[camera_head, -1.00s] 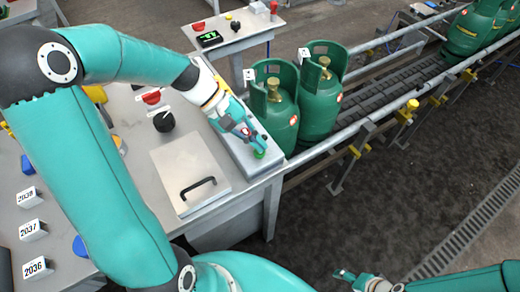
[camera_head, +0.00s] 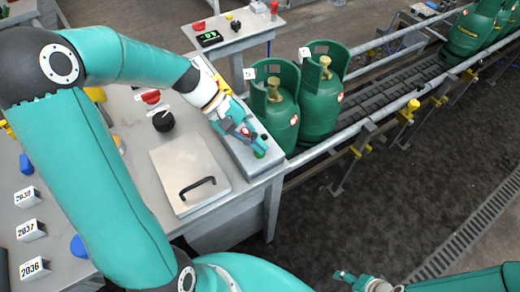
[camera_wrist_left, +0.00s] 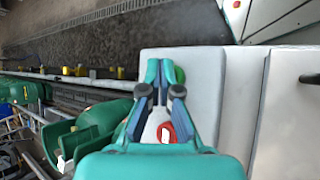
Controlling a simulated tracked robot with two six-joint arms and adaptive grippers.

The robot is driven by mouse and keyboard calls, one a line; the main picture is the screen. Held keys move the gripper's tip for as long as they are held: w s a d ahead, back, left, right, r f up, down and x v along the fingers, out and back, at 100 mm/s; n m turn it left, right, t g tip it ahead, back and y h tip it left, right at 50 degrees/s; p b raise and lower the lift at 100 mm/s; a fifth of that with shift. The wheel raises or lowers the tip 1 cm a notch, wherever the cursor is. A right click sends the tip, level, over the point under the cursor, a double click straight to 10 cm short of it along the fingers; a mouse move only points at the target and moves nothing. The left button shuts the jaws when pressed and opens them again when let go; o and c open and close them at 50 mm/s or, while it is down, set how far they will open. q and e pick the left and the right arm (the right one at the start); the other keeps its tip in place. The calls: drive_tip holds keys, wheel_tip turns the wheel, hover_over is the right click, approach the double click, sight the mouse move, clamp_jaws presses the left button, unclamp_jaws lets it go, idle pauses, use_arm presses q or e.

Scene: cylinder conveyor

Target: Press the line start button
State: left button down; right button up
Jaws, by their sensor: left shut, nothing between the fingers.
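The green button (camera_head: 260,153) is at the near end of a narrow grey control box (camera_head: 222,75) along the bench's right edge. My left gripper (camera_head: 260,147) is shut and empty, pointing down at it. Its fingertips overlap the button in the head view, so I cannot tell whether they touch it. In the left wrist view the shut fingers (camera_wrist_left: 166,70) hide most of the green button (camera_wrist_left: 180,75). A red button (camera_head: 246,131) shows beside the fingers. My right gripper (camera_head: 345,275) is low in the head view, far from the box; its jaws are too small to read.
Green gas cylinders (camera_head: 322,95) stand right beside the control box, at the conveyor (camera_head: 410,75). A hatch with a black handle (camera_head: 190,170) and a black knob (camera_head: 163,121) are on the bench to the left. Numbered tags (camera_head: 31,230) stand farther left.

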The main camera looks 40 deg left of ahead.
use_arm(q)
drive_tip(key=shift+f, duration=0.35)
drive_tip(key=shift+r, duration=0.1)
idle(0.4)
drive_tip(key=shift+r+p, duration=0.5)
drive_tip(key=shift+r, duration=0.3)
drive_tip(key=shift+r, duration=0.1)
drive_tip(key=shift+r+p, duration=2.1)
drive_tip(key=shift+r, duration=0.3)
